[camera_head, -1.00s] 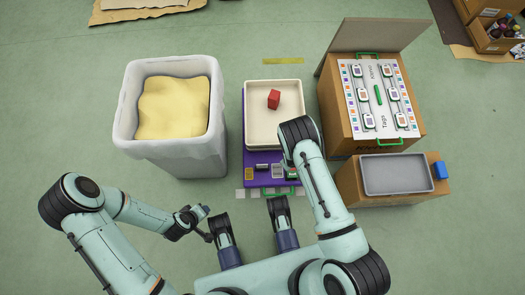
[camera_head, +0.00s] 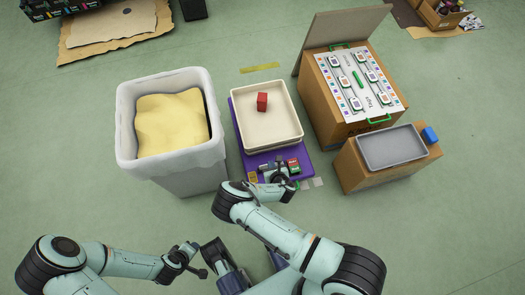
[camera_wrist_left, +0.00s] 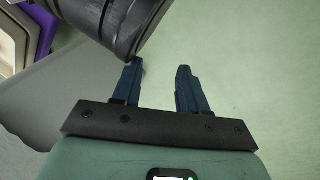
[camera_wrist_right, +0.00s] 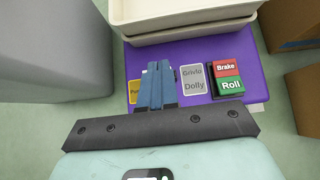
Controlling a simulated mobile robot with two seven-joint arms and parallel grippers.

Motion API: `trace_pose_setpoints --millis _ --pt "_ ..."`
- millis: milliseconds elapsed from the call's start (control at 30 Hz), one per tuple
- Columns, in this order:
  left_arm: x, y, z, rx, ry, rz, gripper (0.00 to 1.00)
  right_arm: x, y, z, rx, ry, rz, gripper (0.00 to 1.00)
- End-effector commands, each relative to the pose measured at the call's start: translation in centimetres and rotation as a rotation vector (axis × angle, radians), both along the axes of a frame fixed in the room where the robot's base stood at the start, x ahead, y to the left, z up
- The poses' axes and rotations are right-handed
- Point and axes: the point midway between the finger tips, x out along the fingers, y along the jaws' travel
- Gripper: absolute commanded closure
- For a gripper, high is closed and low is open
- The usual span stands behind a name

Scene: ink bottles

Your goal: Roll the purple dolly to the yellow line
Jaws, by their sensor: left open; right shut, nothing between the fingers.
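The purple dolly (camera_head: 247,160) stands on the floor and carries stacked cream trays (camera_head: 285,138); a red block (camera_head: 262,102) lies in the top tray. The yellow line (camera_head: 260,68) is on the floor beyond the dolly's far end. My right gripper (camera_wrist_right: 158,66) is shut and empty over the dolly's near deck, left of the grey dolly label (camera_wrist_right: 193,79). The red Brake pad (camera_wrist_right: 226,67) and green Roll pad (camera_wrist_right: 231,87) are to its right; contact with the deck is unclear. My left gripper (camera_wrist_left: 158,70) is open and empty, away from the dolly, beside a black part of mine.
A white bin (camera_head: 170,170) with yellow contents stands close left of the dolly. To the right are a cardboard box with a tag board (camera_head: 360,82) and a lower box with a grey tray (camera_head: 392,147). The floor between dolly and yellow line looks clear.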

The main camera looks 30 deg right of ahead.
Motion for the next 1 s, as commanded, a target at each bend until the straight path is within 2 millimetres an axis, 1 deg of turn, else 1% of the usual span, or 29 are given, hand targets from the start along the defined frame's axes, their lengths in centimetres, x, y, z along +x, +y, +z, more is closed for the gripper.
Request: trace_pose_setpoints --millis 33,200,400,467,600,700,800,1000 --pt "-0.6 0.1 -0.8 -0.001 0.019 0.002 0.57 0.5 -0.2 -0.7 0.001 -0.001 -0.003 1.00" --pt "-3.2 0.4 -3.2 -0.005 0.107 0.007 0.57 2.9 -0.8 -2.9 0.004 -0.002 -0.005 1.00" --pt "-6.7 0.9 -5.6 -0.013 0.225 0.017 0.57 5.9 -1.5 -5.6 0.005 -0.001 -0.007 1.00" --pt "-7.7 1.0 -6.2 -0.016 0.259 0.020 0.57 6.8 -1.8 -6.2 0.005 -0.001 -0.007 1.00" --pt "-9.4 1.2 -6.8 -0.020 0.314 0.026 0.57 8.9 -2.3 -5.9 0.005 -0.003 -0.007 1.00" --pt "-10.1 1.3 -7.1 -0.022 0.339 0.028 0.57 9.9 -2.4 -5.8 0.005 -0.001 -0.007 1.00" --pt "-10.6 1.4 -7.2 -0.022 0.352 0.030 0.57 10.4 -2.6 -5.8 0.004 0.001 -0.006 1.00" --pt "-10.7 1.4 -7.2 -0.022 0.358 0.030 0.57 10.6 -2.6 -5.7 0.003 0.002 -0.006 1.00"
